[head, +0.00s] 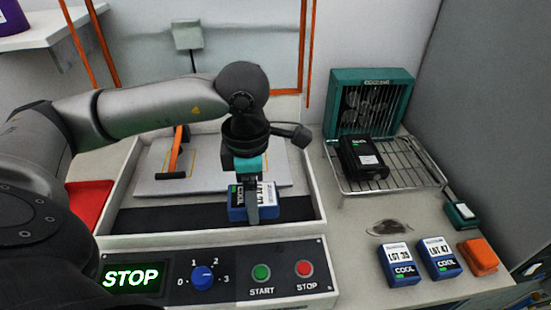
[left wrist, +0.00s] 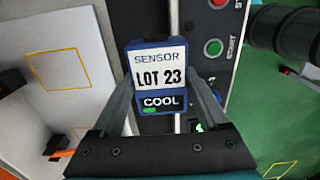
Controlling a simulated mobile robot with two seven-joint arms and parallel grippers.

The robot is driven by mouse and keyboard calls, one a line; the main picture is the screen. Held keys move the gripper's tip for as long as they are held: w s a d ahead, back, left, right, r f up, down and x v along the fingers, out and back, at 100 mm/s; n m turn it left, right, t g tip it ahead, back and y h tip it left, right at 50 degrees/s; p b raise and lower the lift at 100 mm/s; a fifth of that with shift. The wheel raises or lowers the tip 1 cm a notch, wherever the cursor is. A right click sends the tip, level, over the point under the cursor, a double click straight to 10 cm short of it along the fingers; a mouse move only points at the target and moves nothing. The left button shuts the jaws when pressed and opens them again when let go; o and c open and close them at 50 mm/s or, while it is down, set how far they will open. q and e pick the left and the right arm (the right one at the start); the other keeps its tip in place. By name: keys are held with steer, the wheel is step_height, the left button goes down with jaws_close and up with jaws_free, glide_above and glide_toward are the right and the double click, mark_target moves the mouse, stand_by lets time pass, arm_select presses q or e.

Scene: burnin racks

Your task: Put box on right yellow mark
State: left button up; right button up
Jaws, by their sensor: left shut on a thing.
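My left gripper (head: 253,212) is shut on a blue box (head: 268,207) with a white label. The left wrist view shows the box (left wrist: 158,75) between the fingers, its label reading SENSOR LOT 23 and COOL, with a small green patch. In the head view the box is at the black strip (head: 160,217) along the tray's front; I cannot tell whether it touches it. A white plate (head: 210,182) lies behind. A yellow square outline (left wrist: 65,68) shows on the plate in the left wrist view. In the head view my arm hides part of the plate. My right gripper is not in view.
An orange-handled lever (head: 175,152) stands over the plate. The control panel (head: 220,290) is in front, its display reading STOP. At right are a wire rack (head: 415,178) with a black box (head: 362,158), a teal fan (head: 370,100), two blue COOL boxes (head: 398,264) (head: 439,258) and an orange block (head: 478,257).

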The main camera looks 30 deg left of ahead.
arm_select(q)
steer(key=shift+w+a, duration=0.15)
steer(key=shift+w, duration=0.1)
steer(key=w+a, duration=0.3)
steer(key=w, duration=0.1)
steer(key=w+a, duration=0.8)
steer(key=w, duration=0.1)
steer(key=shift+w+a+f, duration=0.1)
steer(key=shift+f, duration=1.75)
steer(key=shift+f+b, duration=0.1)
steer(key=shift+b, duration=0.2)
steer(key=o, duration=1.3)
steer(key=shift+c, duration=0.2)
